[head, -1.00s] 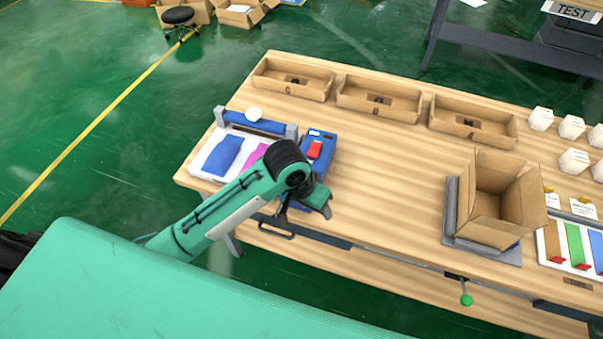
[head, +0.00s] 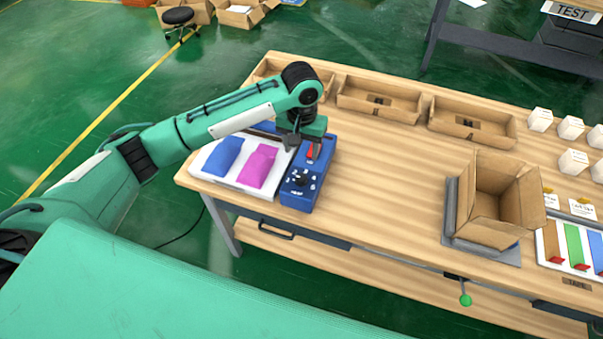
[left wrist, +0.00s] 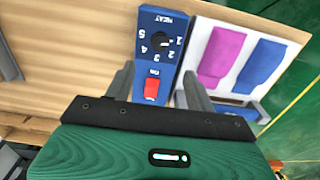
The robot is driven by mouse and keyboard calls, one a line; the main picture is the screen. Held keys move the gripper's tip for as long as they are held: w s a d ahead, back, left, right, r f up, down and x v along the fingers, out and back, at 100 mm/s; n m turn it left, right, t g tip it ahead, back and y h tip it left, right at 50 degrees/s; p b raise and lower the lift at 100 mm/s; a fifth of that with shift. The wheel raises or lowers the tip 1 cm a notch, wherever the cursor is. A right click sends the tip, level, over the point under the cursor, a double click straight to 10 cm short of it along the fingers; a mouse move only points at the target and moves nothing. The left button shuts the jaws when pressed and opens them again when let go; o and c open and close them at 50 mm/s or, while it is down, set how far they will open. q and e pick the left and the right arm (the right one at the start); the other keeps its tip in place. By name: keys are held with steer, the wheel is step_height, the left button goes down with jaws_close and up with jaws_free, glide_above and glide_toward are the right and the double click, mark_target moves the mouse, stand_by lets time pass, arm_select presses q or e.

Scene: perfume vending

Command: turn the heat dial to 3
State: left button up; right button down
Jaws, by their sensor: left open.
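The blue control box (head: 306,193) stands at the left end of the wooden table, beside the white sealer tray. Its black heat dial (head: 301,178) faces up. In the left wrist view the dial (left wrist: 160,43) sits in a ring of numbers 1 to 5 under the word HEAT, and its pointer looks turned towards the 1 side. A red switch (left wrist: 151,88) lies between the dial and my gripper. My left gripper (head: 303,150) is open and empty above the box; in the wrist view its fingers (left wrist: 154,85) lie either side of the red switch. My right gripper is not in view.
Blue and magenta pouches (head: 258,166) lie on the white tray (head: 205,160) left of the box. Cardboard bins (head: 379,98) line the back edge. An open carton (head: 497,200) stands to the right. The table's middle is clear.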

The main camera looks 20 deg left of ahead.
mark_target(301, 177)
arm_select(q)
step_height(301, 177, down, 12)
steer(key=shift+f+p, duration=0.1)
steer(key=shift+p, duration=1.1)
steer(key=c, duration=1)
